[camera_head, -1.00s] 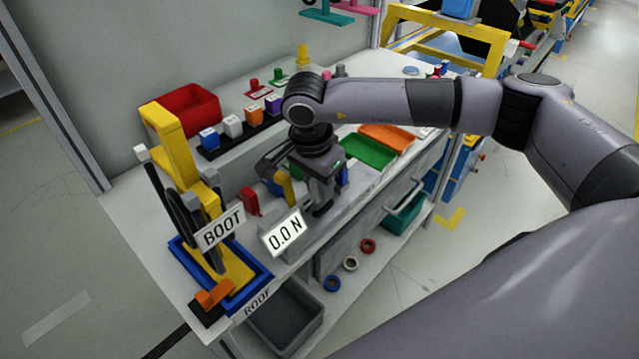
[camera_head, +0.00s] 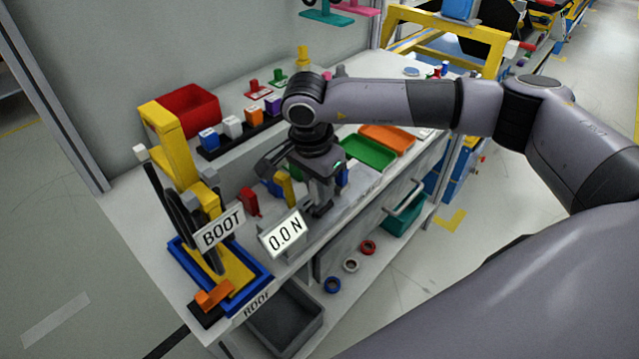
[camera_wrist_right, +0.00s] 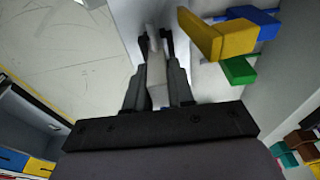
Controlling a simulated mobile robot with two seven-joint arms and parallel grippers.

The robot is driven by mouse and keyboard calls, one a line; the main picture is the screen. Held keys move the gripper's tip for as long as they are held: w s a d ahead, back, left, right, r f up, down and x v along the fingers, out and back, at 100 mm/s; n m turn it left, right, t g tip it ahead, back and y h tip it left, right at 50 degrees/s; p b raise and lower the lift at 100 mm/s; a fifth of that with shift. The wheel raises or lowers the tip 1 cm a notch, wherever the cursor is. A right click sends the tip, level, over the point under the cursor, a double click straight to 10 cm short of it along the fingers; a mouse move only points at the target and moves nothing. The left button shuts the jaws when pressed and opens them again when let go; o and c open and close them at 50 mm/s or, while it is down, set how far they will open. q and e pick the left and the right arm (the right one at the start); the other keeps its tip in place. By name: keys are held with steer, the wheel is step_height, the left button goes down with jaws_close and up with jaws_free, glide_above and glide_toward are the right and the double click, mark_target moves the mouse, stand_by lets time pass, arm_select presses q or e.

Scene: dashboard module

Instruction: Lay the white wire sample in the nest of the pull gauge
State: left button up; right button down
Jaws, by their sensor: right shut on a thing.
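My right gripper (camera_head: 322,208) points down over the front part of the bench, just right of the pull gauge's "0.0 N" display (camera_head: 285,235). In the right wrist view my gripper (camera_wrist_right: 156,38) is shut on a pale, whitish piece (camera_wrist_right: 156,70), which looks like the white wire sample. The fingers hide part of it. In the head view the sample cannot be made out. A yellow upright block (camera_head: 285,188) and a red block (camera_head: 250,201) stand behind the display. The nest cannot be clearly made out. My left gripper is not in view.
A yellow press with a "BOOT" sign (camera_head: 219,229) stands at the left in a blue-edged base. A red bin (camera_head: 190,110), a black rack of colored blocks (camera_head: 240,137), and green (camera_head: 367,152) and orange (camera_head: 388,138) trays lie behind and to the right. Colored rings sit on the lower shelf.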

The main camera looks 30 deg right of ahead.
steer(key=shift+f+b, duration=0.7)
steer(key=shift+f, duration=0.2)
steer(key=c, duration=0.9)
jaws_free()
steer(key=shift+r, duration=0.1)
steer(key=r, duration=0.4)
steer(key=a+r, duration=0.1)
steer(key=r, duration=0.2)
steer(key=shift+s, duration=0.2)
